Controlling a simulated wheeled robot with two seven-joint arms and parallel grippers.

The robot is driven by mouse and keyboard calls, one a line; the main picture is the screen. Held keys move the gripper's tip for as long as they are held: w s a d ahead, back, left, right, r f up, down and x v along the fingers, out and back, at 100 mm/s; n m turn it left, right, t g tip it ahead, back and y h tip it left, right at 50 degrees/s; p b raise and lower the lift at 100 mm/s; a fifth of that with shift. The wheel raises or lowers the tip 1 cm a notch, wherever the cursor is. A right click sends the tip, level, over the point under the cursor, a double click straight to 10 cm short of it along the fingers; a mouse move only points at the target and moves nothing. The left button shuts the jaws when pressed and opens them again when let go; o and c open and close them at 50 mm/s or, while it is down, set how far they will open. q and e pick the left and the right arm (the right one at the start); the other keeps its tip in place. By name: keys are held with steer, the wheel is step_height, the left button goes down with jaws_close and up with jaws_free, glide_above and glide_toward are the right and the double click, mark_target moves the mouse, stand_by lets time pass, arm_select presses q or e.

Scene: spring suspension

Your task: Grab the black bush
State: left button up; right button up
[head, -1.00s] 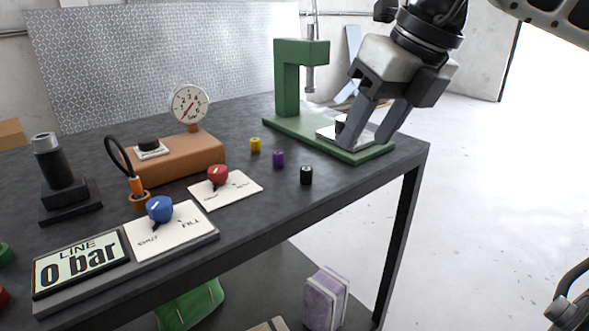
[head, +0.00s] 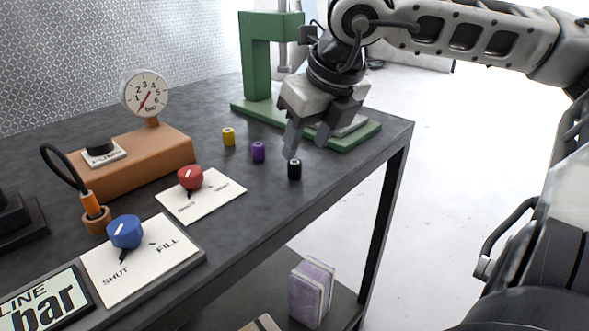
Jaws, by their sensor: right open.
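The black bush (head: 294,170) is a small black cylinder standing upright on the dark bench top, near its front edge at the right. My right gripper (head: 306,143) is open, pointing down, just above and behind the bush. One finger comes close to the top of the bush; I cannot tell whether they touch. Nothing shows between the fingers. A purple bush (head: 258,152) and a yellow bush (head: 228,137) stand to the left of the black one. My left gripper is not in view.
A green press (head: 262,60) stands behind the gripper, its base partly hidden by it. A brown gauge block (head: 150,160), red knob (head: 190,177) and blue knob (head: 125,231) are to the left. The bench's front edge lies close to the black bush.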

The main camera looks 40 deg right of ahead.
mark_target(296, 163)
steer(key=shift+w+x, duration=0.2)
steer(key=shift+x, duration=2.55)
steer(key=shift+a+r, duration=0.1)
jaws_close()
